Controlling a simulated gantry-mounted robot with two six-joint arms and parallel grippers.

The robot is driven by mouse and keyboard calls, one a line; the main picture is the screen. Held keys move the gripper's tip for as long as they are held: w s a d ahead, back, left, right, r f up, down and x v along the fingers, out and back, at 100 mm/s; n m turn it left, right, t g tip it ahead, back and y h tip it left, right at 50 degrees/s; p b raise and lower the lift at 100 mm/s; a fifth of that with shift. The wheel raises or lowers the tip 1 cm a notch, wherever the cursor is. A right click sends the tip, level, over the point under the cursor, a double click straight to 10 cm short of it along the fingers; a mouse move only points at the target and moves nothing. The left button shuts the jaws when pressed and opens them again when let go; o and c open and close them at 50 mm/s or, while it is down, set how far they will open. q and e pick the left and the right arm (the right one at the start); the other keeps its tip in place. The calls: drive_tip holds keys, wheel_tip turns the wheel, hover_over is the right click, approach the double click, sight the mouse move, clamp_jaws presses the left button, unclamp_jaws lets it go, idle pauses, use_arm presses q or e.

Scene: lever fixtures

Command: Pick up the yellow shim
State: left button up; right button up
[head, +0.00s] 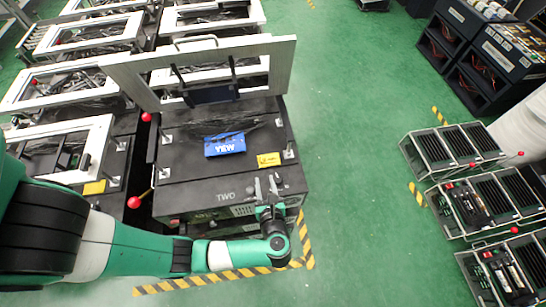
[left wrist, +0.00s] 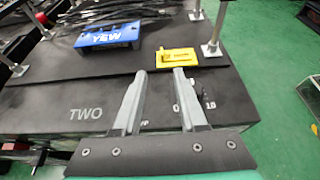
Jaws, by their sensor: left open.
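The yellow shim (head: 268,159) is a small flat block. It lies on the black top of the fixture marked TWO (head: 190,184), near its front right corner. It also shows in the left wrist view (left wrist: 176,60), just beyond my fingertips. My left gripper (head: 266,183) is open and empty, on the near side of the shim, with its fingers pointing toward it. In the left wrist view the gripper (left wrist: 160,74) has a clear gap between its fingers, and the shim shows beyond the gap, apart from the fingers. My right gripper is in neither view.
A blue block marked YEW (head: 225,144) lies left of the shim. Metal posts (left wrist: 211,49) stand on the fixture, one close right of the shim. A white-framed panel (head: 130,80) stands raised at the back. Red-knobbed levers (head: 134,202) are on the left.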

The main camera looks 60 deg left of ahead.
use_arm(q)
drive_tip(key=shift+w+a+f, duration=0.1)
drive_tip(key=shift+a+f, duration=0.05)
drive_tip(key=shift+f, duration=0.05)
drive_tip(key=b, duration=0.1)
approach(261, 158)
drive_tip(key=x, duration=0.2)
drive_tip(key=shift+a+f, duration=0.25)
drive_tip(key=shift+f, duration=0.1)
drive_tip(key=shift+w+a+f, duration=0.15)
drive_tip(key=shift+a, duration=0.35)
drive_tip(key=b+x, duration=0.1)
drive_tip(key=x, duration=0.4)
drive_tip(key=shift+a, duration=0.1)
clamp_jaws()
